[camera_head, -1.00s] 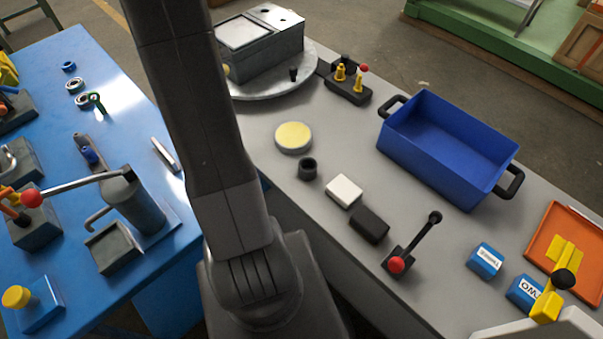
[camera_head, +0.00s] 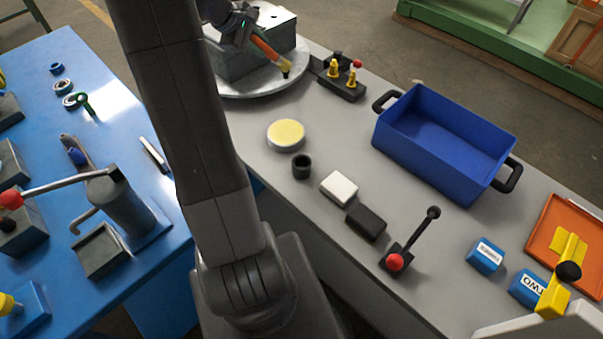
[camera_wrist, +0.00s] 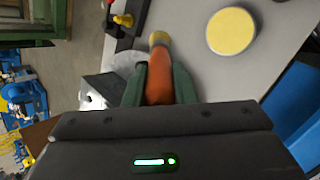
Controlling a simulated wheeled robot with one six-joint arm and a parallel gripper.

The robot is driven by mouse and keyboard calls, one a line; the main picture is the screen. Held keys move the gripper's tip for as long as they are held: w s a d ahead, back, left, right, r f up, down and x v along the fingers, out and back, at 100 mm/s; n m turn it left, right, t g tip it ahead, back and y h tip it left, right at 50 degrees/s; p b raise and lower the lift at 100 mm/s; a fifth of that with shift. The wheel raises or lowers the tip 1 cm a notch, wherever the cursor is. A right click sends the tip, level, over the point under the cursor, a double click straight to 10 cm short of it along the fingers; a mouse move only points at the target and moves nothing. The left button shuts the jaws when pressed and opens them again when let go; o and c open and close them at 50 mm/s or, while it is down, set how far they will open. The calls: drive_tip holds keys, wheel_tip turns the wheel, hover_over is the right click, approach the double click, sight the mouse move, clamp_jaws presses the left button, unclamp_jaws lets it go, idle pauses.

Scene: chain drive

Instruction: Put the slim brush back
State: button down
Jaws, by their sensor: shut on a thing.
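The slim brush (camera_head: 264,48) has an orange handle and a pale yellowish end. My gripper (camera_head: 250,32) is shut on its handle and holds it tilted, yellowish end down and to the right, over the round grey plate. A small dark piece (camera_head: 286,76) shows just below the brush's lower end; I cannot tell whether they touch. In the wrist view the brush (camera_wrist: 159,82) lies between the two green fingers of my gripper (camera_wrist: 160,76), its yellowish end pointing away. A small black cup (camera_head: 302,166) stands on the grey table.
The round plate (camera_head: 245,90) carries a grey box (camera_head: 240,62) close by my gripper. A black block with yellow pegs (camera_head: 342,80), a yellow-topped disc (camera_head: 286,134) and a blue bin (camera_head: 445,145) stand nearby. The table between disc and bin is clear.

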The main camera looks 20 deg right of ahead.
drive_tip(key=s+d+f+m+g+y+b, duration=0.3)
drive_tip(key=s+d+m+g+y, duration=0.15)
drive_tip(key=s+d+m, duration=0.6)
drive_tip(key=s+a+f+m+t+y+b, duration=0.2)
drive_tip(key=s+a+f+m+b, duration=0.3)
drive_tip(key=m, duration=0.7)
drive_tip(key=s+a+f+y, duration=0.1)
drive_tip(key=s+a+f, duration=0.1)
drive_tip(key=s, duration=0.2)
drive_tip(key=b, duration=0.2)
drive_tip(key=shift+s+r+t+b, duration=0.1)
drive_tip(key=shift+r+t+b, duration=0.15)
drive_tip(key=shift+r+b, duration=0.05)
wheel_tip(320, 180, down, 10)
drive_tip(key=shift+r, duration=0.25)
